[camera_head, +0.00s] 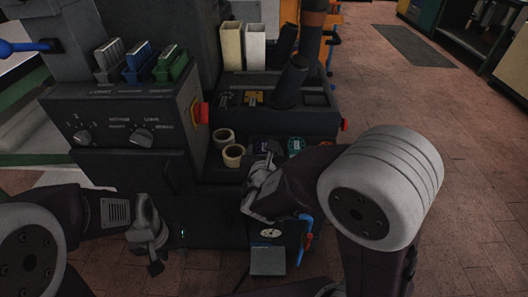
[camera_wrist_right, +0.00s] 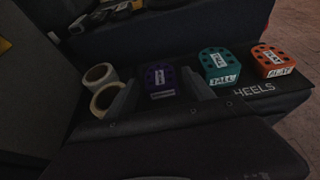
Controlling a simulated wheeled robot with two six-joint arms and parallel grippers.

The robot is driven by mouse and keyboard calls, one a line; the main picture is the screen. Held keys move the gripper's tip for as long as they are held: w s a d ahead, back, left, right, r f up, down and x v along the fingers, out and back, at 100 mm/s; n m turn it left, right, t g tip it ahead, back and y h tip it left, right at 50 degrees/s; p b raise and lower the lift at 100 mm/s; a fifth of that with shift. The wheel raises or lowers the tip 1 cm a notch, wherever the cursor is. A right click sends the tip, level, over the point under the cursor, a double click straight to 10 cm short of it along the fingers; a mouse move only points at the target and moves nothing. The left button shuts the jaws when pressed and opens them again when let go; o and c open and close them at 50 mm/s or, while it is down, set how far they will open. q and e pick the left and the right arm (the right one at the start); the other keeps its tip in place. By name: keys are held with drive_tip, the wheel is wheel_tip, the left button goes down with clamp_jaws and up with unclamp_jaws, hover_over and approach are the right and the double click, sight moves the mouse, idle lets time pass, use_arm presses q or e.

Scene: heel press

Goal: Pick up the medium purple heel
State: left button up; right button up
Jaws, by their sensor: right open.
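The purple heel (camera_wrist_right: 160,76) sits on the dark heel shelf in the right wrist view, with a white label on its front. It also shows as a small purple patch in the head view (camera_head: 262,146), partly hidden by my right arm. My right gripper (camera_wrist_right: 160,93) is open and empty, its two fingers to either side of the purple heel in the picture. I cannot tell whether they are level with it. In the head view my right gripper (camera_head: 262,180) is just in front of the shelf. My left gripper (camera_head: 148,242) hangs low at the left, away from the heels; its jaw opening is unclear.
A teal heel (camera_wrist_right: 218,66) and an orange heel (camera_wrist_right: 270,62) stand to the right of the purple one. Two cream rolls (camera_wrist_right: 103,88) stand close on its left. The dark machine with knobs (camera_head: 125,125) rises left of the shelf. Open floor (camera_head: 470,150) lies right.

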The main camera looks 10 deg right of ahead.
sight(264, 146)
drive_tip(key=b+x, duration=0.1)
drive_tip(key=x, duration=0.1)
drive_tip(key=f+b+x, duration=0.1)
drive_tip(key=x, duration=0.1)
drive_tip(key=shift+w, duration=0.1)
drive_tip(key=shift+w+f, duration=0.1)
drive_tip(key=shift+w, duration=0.15)
drive_tip(key=c, duration=1.2)
